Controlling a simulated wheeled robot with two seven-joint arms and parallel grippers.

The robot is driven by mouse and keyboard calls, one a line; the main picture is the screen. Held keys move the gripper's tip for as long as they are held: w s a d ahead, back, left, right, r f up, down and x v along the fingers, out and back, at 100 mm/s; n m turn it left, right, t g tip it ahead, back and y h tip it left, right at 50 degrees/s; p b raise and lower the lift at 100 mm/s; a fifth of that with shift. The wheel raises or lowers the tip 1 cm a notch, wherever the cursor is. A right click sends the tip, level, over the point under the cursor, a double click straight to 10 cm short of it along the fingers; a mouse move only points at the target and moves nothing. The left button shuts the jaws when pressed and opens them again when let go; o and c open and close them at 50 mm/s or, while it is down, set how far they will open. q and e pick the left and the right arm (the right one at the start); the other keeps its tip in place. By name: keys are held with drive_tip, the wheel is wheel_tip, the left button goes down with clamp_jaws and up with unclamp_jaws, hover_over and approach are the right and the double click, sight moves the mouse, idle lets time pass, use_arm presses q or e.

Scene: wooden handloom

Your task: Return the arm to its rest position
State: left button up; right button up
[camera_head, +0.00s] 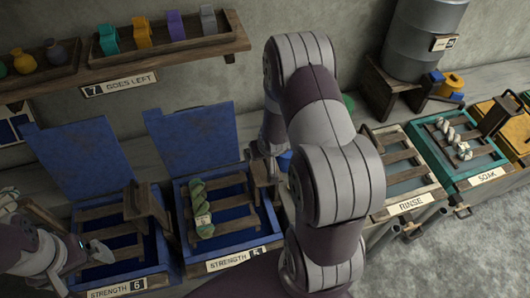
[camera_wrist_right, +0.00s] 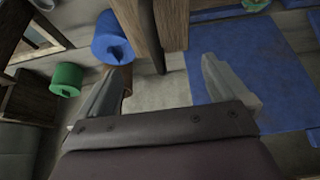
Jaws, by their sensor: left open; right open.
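My right arm (camera_head: 325,150) fills the middle of the head view, bent and raised in front of the vats. Its gripper is mostly hidden there by the arm. In the right wrist view the right gripper (camera_wrist_right: 168,92) has its two fingers wide apart with nothing between them. Wooden posts and a blue panel (camera_wrist_right: 235,70) lie beyond the fingers. My left gripper (camera_head: 88,254) is at the lower left of the head view, over the front of the blue vat labelled STRENGTH 6 (camera_head: 117,284). It is open, and no object shows in it.
A green twisted skein (camera_head: 201,210) lies on the slats of the second blue vat. A pale skein (camera_head: 453,138) lies on the SOAK vat (camera_head: 488,177). The RINSE vat (camera_head: 411,202) stands right of my arm. A wall shelf (camera_head: 170,50) and a metal drum (camera_head: 424,40) are behind.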

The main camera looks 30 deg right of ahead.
wheel_tip(320, 180, up, 3)
drive_tip(key=shift+r+p, duration=0.2)
drive_tip(key=shift+p, duration=0.75)
use_arm(q)
wheel_tip(320, 180, up, 3)
drive_tip(key=shift+f, duration=0.1)
use_arm(e)
drive_tip(key=shift+f, duration=0.1)
drive_tip(key=s, duration=0.1)
drive_tip(key=s+g, duration=0.1)
drive_tip(key=s, duration=0.1)
drive_tip(key=s+a+g, duration=0.1)
drive_tip(key=shift+s+a+f+y, duration=0.1)
drive_tip(key=shift+s+f+y, duration=0.05)
drive_tip(key=shift+f+y, duration=0.2)
use_arm(q)
wheel_tip(320, 180, down, 9)
drive_tip(key=b, duration=0.9)
use_arm(e)
drive_tip(key=s+a+r+n+g, duration=0.1)
drive_tip(key=s+a+r+n, duration=0.2)
drive_tip(key=a, duration=0.9)
drive_tip(key=shift+s+r+n+g+y, duration=0.3)
drive_tip(key=shift+s+r+y, duration=0.15)
drive_tip(key=shift+s+r, duration=1.45)
